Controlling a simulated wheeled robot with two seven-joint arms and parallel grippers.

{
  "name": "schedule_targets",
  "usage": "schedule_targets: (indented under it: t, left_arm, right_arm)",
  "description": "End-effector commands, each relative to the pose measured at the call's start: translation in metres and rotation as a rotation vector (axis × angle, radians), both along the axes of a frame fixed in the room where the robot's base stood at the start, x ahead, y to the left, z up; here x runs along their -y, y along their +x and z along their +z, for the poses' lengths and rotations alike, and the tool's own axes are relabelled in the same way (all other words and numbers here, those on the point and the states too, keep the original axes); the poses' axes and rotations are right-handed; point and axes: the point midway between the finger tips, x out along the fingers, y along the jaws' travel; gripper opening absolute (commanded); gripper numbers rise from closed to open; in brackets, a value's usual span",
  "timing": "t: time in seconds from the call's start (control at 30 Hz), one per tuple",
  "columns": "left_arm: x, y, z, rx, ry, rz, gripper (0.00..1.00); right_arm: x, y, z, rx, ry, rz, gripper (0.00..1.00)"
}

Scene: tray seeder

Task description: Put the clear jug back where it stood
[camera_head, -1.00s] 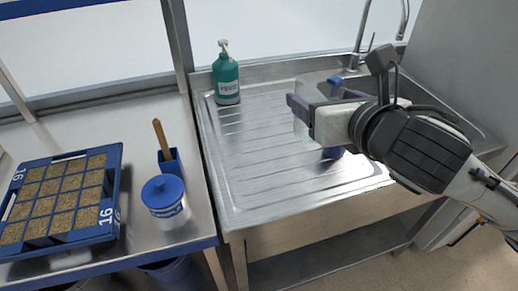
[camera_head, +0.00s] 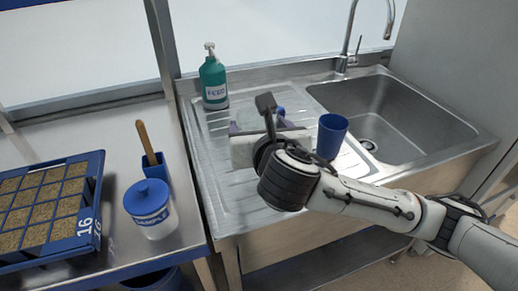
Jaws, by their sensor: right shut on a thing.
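The clear jug (camera_head: 250,117) is on the left part of the ribbed steel drainboard (camera_head: 225,190), in front of the green pump bottle. It is see-through, with a blue part showing at its right. My right gripper (camera_head: 260,125) is shut on it. The gripper body and wrist hide the jug's lower part, so I cannot tell whether its base touches the drainboard. My left gripper is not in view.
A blue cup (camera_head: 331,137) stands on the drainboard close to my right wrist. The green pump bottle (camera_head: 214,82) stands at the back left. The sink basin (camera_head: 400,110) is empty. On the left bench are a seed tray (camera_head: 88,205), a lidded sample pot (camera_head: 150,205) and a blue holder (camera_head: 154,170).

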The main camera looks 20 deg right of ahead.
Motion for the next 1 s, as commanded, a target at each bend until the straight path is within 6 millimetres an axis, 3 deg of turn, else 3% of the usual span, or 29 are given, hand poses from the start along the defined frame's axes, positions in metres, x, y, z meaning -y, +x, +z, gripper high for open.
schedule_targets:
  t: [0.4, 0.77, 0.8, 0.9, 1.0]
  left_arm:
    - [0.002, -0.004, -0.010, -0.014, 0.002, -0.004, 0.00]
    - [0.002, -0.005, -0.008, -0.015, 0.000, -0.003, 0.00]
    - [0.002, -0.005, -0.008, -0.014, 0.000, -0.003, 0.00]
    - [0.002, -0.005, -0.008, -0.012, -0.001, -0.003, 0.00]
    - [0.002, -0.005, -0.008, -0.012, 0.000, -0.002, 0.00]
  right_arm:
    - [0.001, 0.000, -0.042, 0.003, -0.001, -0.001, 0.34]
    - [0.001, 0.000, -0.045, 0.004, 0.000, 0.000, 0.34]
    - [0.000, 0.000, -0.046, 0.001, 0.001, 0.000, 0.74]
    - [0.000, 0.000, -0.046, 0.001, 0.001, 0.000, 0.89]
    - [0.000, 0.000, -0.046, 0.001, 0.001, 0.000, 0.89]
